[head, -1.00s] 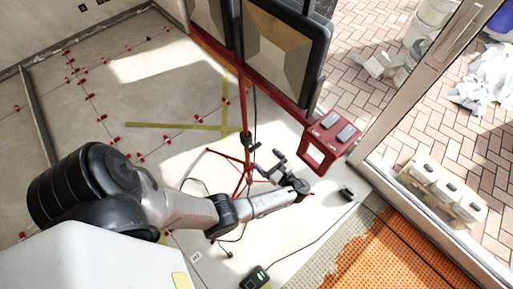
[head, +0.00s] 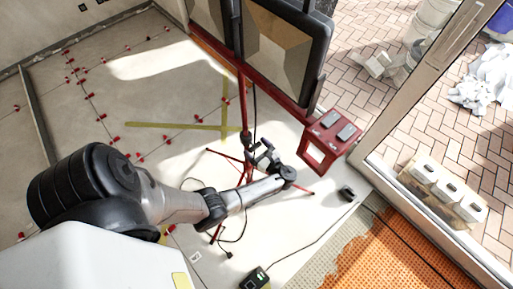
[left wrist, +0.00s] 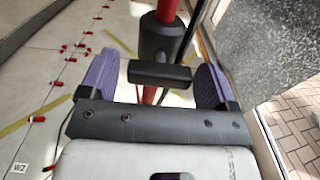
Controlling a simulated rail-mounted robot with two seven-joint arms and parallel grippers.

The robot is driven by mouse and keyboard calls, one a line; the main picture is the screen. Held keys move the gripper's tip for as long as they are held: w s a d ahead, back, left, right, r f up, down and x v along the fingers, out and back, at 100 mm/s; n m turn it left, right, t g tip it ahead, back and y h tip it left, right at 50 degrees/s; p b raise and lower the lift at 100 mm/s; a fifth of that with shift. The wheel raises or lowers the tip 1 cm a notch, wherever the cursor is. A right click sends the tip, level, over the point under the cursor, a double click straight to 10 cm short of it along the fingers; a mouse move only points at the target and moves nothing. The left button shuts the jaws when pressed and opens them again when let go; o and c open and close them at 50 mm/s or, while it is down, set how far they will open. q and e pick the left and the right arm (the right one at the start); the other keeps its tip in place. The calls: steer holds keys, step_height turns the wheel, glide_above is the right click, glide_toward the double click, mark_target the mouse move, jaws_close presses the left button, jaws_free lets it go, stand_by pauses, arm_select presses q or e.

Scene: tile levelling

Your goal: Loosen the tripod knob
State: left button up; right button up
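The red tripod (head: 243,104) stands on the tiled floor and carries dark-framed lamp panels. In the left wrist view its red pole (left wrist: 166,10) runs through a black collar (left wrist: 160,38). The black knob (left wrist: 160,75) sticks out from the collar towards my left gripper. My left gripper (left wrist: 153,78) is open, with one purple finger on each side of the knob and a visible gap to both. In the head view the left gripper (head: 262,154) is close to the pole, and the knob is hard to make out there. My right gripper is in neither view.
A red box with grey pads (head: 333,139) stands right of the tripod. A cable runs from a small black device (head: 254,279) across the floor. Red tile clips (head: 89,97) dot the floor at left. A glass door frame (head: 415,120) bounds the right.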

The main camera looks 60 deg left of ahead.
arm_select(q)
steer(key=c, duration=0.8)
steer(key=shift+o, duration=0.2)
steer(key=n, duration=0.2)
steer(key=shift+n, duration=0.4)
steer(key=n, duration=0.3)
steer(key=shift+n, duration=0.3)
steer(key=n+b, duration=0.1)
steer(key=n, duration=0.4)
steer(key=shift+f, duration=0.1)
steer(key=n+b, duration=0.1)
steer(key=n, duration=0.3)
steer(key=shift+s+n+b, duration=0.1)
steer(key=shift+n+b, duration=0.3)
steer(key=shift+n, duration=0.7)
